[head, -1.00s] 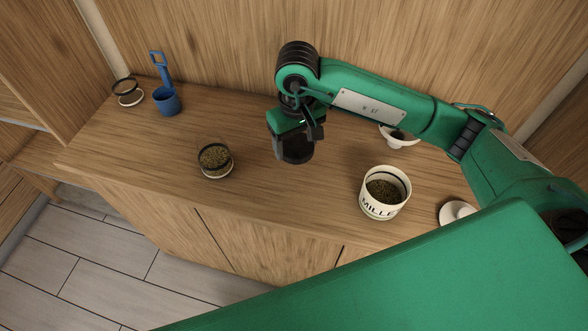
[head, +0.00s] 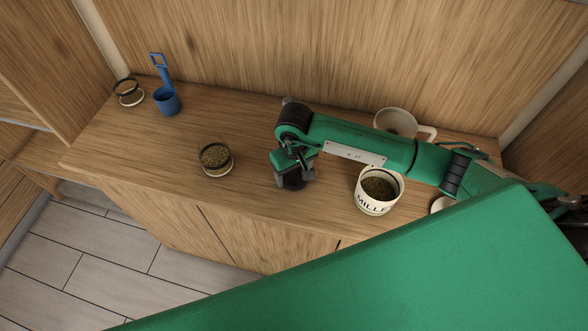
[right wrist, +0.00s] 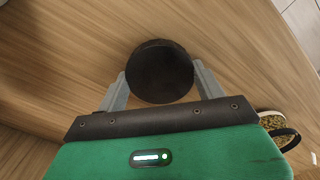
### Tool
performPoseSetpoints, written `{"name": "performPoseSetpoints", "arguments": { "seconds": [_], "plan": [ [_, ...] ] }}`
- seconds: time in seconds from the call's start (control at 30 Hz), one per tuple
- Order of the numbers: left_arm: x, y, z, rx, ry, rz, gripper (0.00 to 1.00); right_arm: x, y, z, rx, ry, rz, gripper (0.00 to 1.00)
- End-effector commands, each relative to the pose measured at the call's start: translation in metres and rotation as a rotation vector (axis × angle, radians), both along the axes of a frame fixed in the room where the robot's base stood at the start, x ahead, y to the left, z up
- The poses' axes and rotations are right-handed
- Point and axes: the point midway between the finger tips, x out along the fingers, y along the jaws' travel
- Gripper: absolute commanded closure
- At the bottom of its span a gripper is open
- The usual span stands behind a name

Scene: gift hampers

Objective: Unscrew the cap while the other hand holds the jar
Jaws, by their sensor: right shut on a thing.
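A small jar (head: 215,159) of greenish-brown grains stands upright on the counter, left of my right gripper. Its grains show from above, and a dark ring runs round its upper part. Part of it also shows at the right edge of the right wrist view (right wrist: 279,122). My right gripper (head: 292,181) is shut on a round black cap (right wrist: 160,72), which sits between its two grey fingers. The cap is low over the counter or on it; I cannot tell whether it touches. It is apart from the jar. My left gripper is not in view.
A white MILLET canister (head: 374,206) full of grains stands to the right, with a pale mug (head: 396,122) behind it. A blue scoop (head: 166,101) and another dark-ringed small container (head: 128,92) are at the far left. The counter (head: 255,205) is clear around the gripper.

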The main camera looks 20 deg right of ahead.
Motion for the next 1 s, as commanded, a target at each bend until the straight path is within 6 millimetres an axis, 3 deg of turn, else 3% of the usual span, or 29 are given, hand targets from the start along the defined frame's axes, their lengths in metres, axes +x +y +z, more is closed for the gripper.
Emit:
{"name": "performPoseSetpoints", "arguments": {
  "seconds": [0.23, 0.27, 0.37, 0.8, 1.0],
  "plan": [
    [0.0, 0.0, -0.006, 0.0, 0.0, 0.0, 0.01, 0.0, 0.0, -0.004, -0.001, -0.001, 0.0, 0.58],
    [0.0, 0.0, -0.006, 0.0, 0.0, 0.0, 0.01, 0.0, 0.0, -0.003, -0.001, -0.001, 0.0, 0.29],
    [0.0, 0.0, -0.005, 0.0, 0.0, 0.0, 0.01, 0.0, 0.0, -0.002, -0.001, 0.0, -0.001, 0.09],
    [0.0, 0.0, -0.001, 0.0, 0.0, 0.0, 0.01, 0.001, 0.0, 0.003, 0.0, -0.001, 0.0, 0.09],
    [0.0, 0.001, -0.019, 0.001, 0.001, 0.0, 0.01, 0.002, 0.0, 0.034, 0.0, -0.007, 0.002, 0.09]
  ]
}}
